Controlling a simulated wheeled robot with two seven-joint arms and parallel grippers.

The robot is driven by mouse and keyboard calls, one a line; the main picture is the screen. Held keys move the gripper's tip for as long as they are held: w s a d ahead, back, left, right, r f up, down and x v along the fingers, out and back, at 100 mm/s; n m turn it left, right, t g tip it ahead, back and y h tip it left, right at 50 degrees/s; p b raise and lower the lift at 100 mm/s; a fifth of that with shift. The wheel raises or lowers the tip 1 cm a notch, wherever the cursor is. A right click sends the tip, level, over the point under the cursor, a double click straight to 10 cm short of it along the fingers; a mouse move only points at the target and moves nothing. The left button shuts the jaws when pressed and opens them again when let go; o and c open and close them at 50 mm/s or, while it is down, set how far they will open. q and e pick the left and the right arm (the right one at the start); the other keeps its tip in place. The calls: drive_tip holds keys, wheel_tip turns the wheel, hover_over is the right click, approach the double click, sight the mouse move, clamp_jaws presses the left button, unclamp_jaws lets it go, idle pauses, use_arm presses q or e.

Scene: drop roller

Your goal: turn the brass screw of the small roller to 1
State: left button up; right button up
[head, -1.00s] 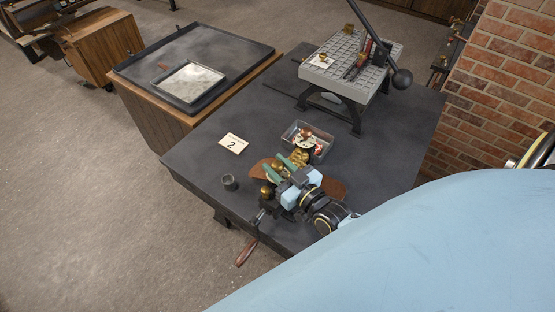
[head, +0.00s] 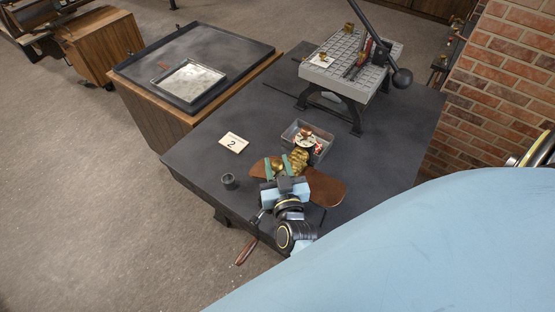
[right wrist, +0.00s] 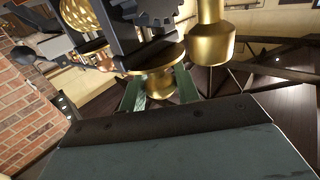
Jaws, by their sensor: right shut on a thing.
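The small roller stands on the dark table (head: 205,160), with a brown base (head: 327,188) and brass ribbed rolls (head: 299,157). My right gripper (head: 279,168) is over the roller and hides much of it. In the right wrist view its green fingers (right wrist: 160,92) are shut on a brass screw (right wrist: 158,84), one on each side of its round head. A second brass screw (right wrist: 211,42) stands to the right, outside the fingers. A dark toothed wheel (right wrist: 155,12) shows behind the held screw. I cannot read any setting on it. My left gripper is not in view.
A card (head: 233,143) marked 2 and a small dark cup (head: 229,181) lie left of the roller. A grey tray (head: 290,131) with small items stands behind it. A crank handle (head: 246,252) hangs past the front edge.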

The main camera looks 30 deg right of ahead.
drive_tip(key=shift+r, duration=0.1)
drive_tip(key=o, duration=0.9)
drive_tip(key=shift+w, duration=0.1)
